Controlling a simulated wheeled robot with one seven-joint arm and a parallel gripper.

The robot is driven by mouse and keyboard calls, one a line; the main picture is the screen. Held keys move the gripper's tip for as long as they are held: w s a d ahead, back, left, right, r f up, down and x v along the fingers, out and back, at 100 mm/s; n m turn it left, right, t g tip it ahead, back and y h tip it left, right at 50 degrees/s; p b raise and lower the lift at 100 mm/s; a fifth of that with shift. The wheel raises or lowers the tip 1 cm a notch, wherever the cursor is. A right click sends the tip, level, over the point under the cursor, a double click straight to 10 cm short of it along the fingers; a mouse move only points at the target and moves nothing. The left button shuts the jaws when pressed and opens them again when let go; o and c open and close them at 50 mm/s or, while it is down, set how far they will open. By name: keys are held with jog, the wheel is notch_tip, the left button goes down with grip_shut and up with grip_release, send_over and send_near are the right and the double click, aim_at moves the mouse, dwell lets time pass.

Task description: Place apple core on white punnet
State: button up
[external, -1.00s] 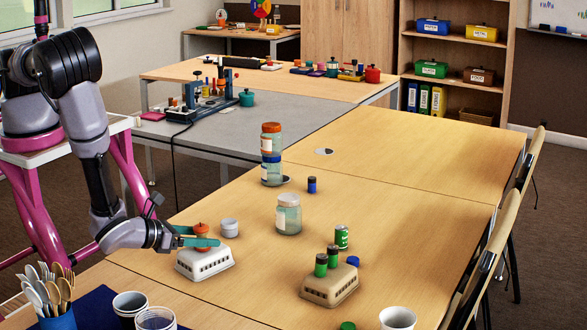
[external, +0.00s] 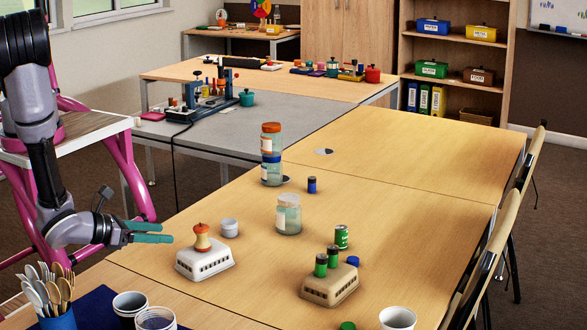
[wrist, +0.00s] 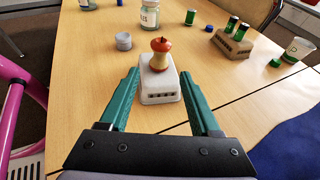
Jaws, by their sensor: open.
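The apple core (external: 202,238), red-orange at its ends with a pale middle, stands upright on top of the upturned white punnet (external: 205,262). In the wrist view the apple core (wrist: 159,55) rests on the white punnet (wrist: 160,88), ahead of my fingers. My gripper (external: 152,232) is open and empty, to the left of the apple core and apart from it in the external view. In the wrist view the green fingers of my gripper (wrist: 158,92) are spread wide, with nothing held between them.
A small grey-white cup (external: 229,228) stands just behind the punnet. A brown punnet (external: 330,290) with green batteries on it sits to the right. Glass jars (external: 288,215) stand farther back. Cutlery (external: 48,285) and cups are at the front left.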

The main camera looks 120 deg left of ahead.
jog(key=s+a+r+n+g+h, duration=0.15)
jog(key=r+n, duration=0.25)
jog(key=r, duration=0.4)
jog(key=a+r+n+g+h, duration=0.1)
jog(key=r+n+g, duration=0.15)
jog(key=r, duration=0.55)
jog(key=s+a+r+n+g+h, duration=0.1)
jog(key=r+n+g, duration=0.1)
jog(key=r+n, duration=0.5)
jog(key=s+r+n+t+h, duration=0.1)
jog(key=s+r+t+h, duration=0.1)
jog(key=s+r, duration=0.3)
jog(key=s+r+n+t+h, duration=0.2)
jog(key=s+r, duration=0.3)
jog(key=r, duration=0.6)
jog(key=s+d+r+n+t+h, duration=0.1)
jog(key=s+r+n+t+h, duration=0.1)
jog(key=r, duration=0.6)
jog(key=s+t+h, duration=0.1)
jog(key=s, duration=0.1)
jog(key=shift+s+r, duration=0.2)
jog(key=shift+s, duration=0.2)
